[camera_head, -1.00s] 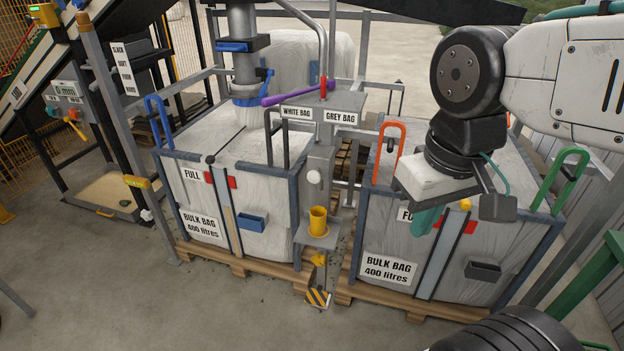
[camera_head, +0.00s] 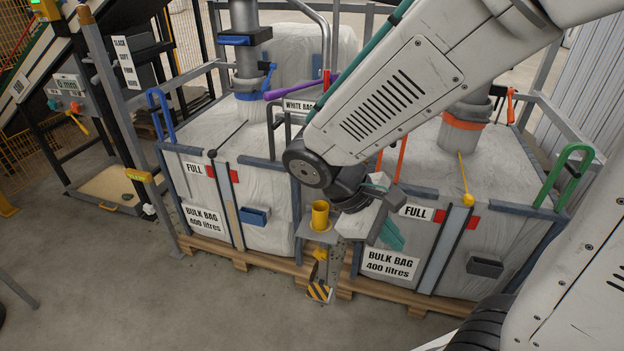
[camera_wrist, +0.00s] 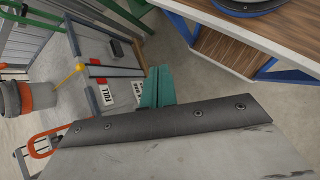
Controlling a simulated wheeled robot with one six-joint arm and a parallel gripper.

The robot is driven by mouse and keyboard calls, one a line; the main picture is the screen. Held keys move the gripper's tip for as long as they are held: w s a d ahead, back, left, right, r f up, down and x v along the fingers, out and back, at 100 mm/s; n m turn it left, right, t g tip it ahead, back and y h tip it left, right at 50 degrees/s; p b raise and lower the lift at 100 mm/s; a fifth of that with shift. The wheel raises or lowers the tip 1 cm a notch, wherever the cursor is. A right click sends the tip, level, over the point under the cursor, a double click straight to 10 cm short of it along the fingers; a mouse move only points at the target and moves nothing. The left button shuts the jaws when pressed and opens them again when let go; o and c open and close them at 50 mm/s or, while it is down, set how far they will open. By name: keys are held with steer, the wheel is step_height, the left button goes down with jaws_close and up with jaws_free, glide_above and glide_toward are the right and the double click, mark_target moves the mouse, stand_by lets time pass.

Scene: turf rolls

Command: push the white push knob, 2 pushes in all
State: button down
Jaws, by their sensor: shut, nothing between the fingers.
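The white push knob is hidden in both current views; my arm covers the upper part of the grey post between the two bulk bags, where it showed earlier. My gripper (camera_head: 393,236) is in front of the left edge of the right bulk bag, right of the yellow cup. Its teal fingers are together, with nothing between them. They also show in the wrist view (camera_wrist: 158,88), beside the right bag's FULL label. I cannot tell how far the fingertips are from the knob.
The yellow cup (camera_head: 320,215) stands on a small shelf on the post. A yellow ball-ended lever (camera_head: 467,199) is on the right bag (camera_head: 425,262). The left bag (camera_head: 275,236) has a blue box. Concrete floor in front is clear. A wooden-topped bench (camera_wrist: 265,25) shows in the wrist view.

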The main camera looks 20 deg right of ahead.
steer(key=w+a+f+n+t+h, duration=0.1)
steer(key=w+a+f+n+t, duration=0.2)
steer(key=w+n+t, duration=0.3)
steer(key=w+a+f+n+t+h, duration=0.1)
steer(key=w+a+f+n+t, duration=0.3)
steer(key=w+n+t, duration=0.2)
steer(key=w+a+f+n+t+h, duration=0.1)
steer(key=w+a+f+n+t, duration=0.2)
steer(key=w+n+t, duration=0.3)
steer(key=w+a+n, duration=0.1)
steer(key=w+n, duration=0.2)
steer(key=shift+w+a+f+n+h, duration=0.15)
steer(key=shift+w+f+n+h, duration=0.15)
steer(key=shift+w+f, duration=0.1)
steer(key=x, duration=1.4)
steer(key=shift+r, duration=0.1)
